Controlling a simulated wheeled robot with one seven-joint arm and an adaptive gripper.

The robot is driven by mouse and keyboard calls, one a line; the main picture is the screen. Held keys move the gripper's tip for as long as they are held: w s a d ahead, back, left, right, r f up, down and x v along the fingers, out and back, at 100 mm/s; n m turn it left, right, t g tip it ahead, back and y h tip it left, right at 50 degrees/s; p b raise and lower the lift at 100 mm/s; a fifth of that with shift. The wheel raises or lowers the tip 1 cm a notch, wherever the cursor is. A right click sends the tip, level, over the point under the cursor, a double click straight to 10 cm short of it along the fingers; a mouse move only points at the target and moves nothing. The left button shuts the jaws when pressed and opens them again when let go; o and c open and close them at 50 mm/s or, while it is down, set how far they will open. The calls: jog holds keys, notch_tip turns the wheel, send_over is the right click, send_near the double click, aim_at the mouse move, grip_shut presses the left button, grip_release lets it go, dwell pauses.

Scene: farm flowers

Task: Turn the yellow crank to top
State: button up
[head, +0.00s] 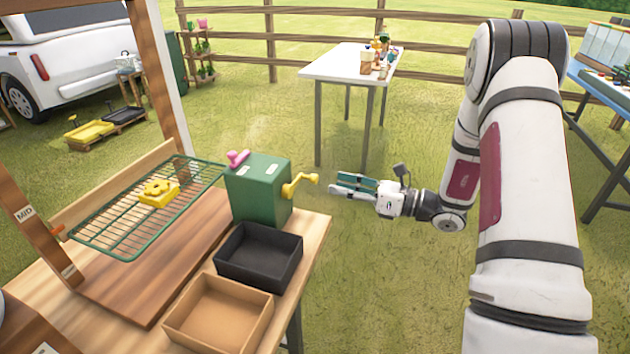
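The yellow crank (292,186) is on the right side of a green box (259,198). Its arm slants up and to the right from the hub, and its knob sticks out to the right. My gripper (335,183) is just right of the knob, pointing left toward it. The fingers look apart, with teal pads, and hold nothing. A small gap shows between the fingertips and the knob, though depth is hard to judge. A pink handle (238,158) sits on top of the green box.
A green wire rack (118,232) carrying a yellow flower-shaped piece (158,193) is left of the box. A black tray (258,257) and a brown tray (218,315) stand in front on the wooden bench (316,232). A white table (335,70) stands behind. Grass right of the bench is open.

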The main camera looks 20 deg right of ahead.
aim_at(315, 183)
jog(key=x, duration=0.7)
jog(key=shift+w+a, duration=0.2)
grip_shut()
